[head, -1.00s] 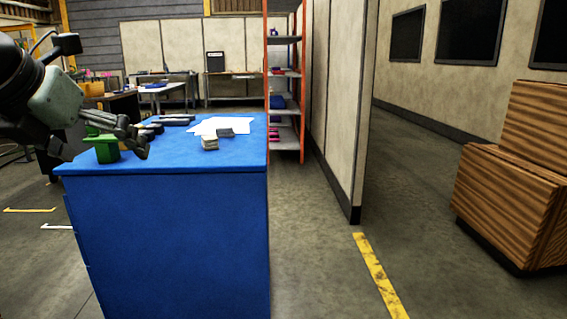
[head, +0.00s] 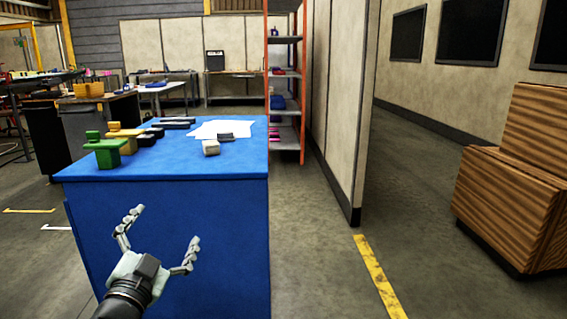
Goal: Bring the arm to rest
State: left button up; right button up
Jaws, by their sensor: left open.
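My left gripper (head: 163,226) is low in the head view, in front of the blue workbench (head: 170,240). Its two fingers are spread wide with nothing between them. The fingers point up and away, below the level of the bench top. My right gripper is not in the head view.
A green block piece (head: 108,153), a yellow one (head: 124,133), dark parts (head: 172,122), a pale block (head: 210,148) and white paper (head: 218,128) lie on the bench. An orange-framed shelf (head: 302,90) and a partition (head: 340,120) stand behind. Wooden boxes (head: 510,190) are at right. The floor between is clear.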

pick_arm(q)
jog(key=s+a+f+n+g+y, duration=0.25)
jog(key=s+f+g, duration=0.2)
jog(key=f, duration=0.75)
jog(key=s+a+f+n+g+y, duration=0.1)
jog(key=s+a+f+n+g, duration=0.4)
jog(key=f, duration=0.7)
jog(key=s+d+f+g, duration=0.2)
jog(key=s+f+g, duration=0.1)
jog(key=s+f, duration=0.4)
jog(key=s+d+f+g, duration=0.2)
jog(key=s+f, duration=0.5)
jog(key=s, duration=0.5)
jog(key=shift+s+f+m+g+h+p, duration=0.2)
jog(key=shift+f+m+g+h+p, duration=0.2)
jog(key=shift+g, duration=0.45)
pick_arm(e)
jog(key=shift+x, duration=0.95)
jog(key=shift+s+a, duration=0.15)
